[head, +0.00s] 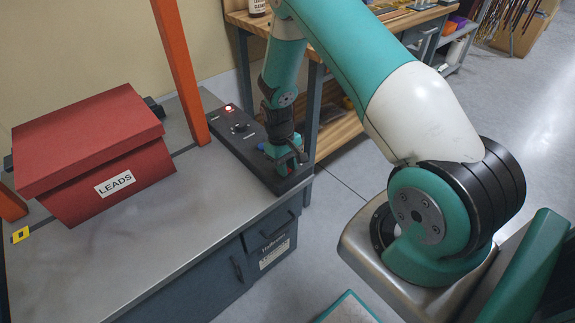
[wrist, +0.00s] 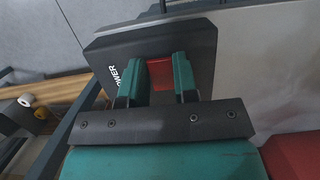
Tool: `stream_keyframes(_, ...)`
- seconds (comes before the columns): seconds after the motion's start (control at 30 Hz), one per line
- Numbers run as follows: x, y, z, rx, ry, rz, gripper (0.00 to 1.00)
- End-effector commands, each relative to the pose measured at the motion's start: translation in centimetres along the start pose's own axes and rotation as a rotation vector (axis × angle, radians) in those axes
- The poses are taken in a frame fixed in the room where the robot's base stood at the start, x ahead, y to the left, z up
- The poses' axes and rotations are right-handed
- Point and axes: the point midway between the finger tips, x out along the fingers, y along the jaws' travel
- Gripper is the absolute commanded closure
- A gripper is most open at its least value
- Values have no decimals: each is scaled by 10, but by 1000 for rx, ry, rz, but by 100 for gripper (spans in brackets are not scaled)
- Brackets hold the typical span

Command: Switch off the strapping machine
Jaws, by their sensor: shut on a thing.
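The strapping machine's black control panel (head: 222,126) lies along the right edge of the grey metal table. A small lamp (head: 229,108) glows at its far end, with a dark knob (head: 240,127) beside it. My gripper (head: 288,163) points down at the panel's near end. In the wrist view, the two green fingers of my gripper (wrist: 158,64) are shut on a red power switch (wrist: 160,74), set in the black panel (wrist: 204,50) beside the white word POWER. The fingers partly hide the switch, so I cannot tell its position.
A red lidded box labelled LEADS (head: 95,150) stands on the table (head: 150,240) at left. A wooden workbench (head: 340,130) stands beyond. The table's front area is clear.

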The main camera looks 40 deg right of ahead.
Motion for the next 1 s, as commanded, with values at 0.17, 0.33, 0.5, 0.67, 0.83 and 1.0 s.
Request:
stream_keyframes(0.17, -1, -1, -1, -1, -45, -2, 96)
stream_keyframes(0.33, -1, -1, 0, 0, -46, -2, 96)
stream_keyframes(0.5, -1, -1, 0, 0, -45, -2, 52)
stream_keyframes(0.67, -1, 0, -1, 0, -44, -1, 47)
stream_keyframes(0.83, -3, 0, -1, 0, -43, -1, 47)
stream_keyframes(1.0, -22, 0, -3, 0, -39, 0, 47)
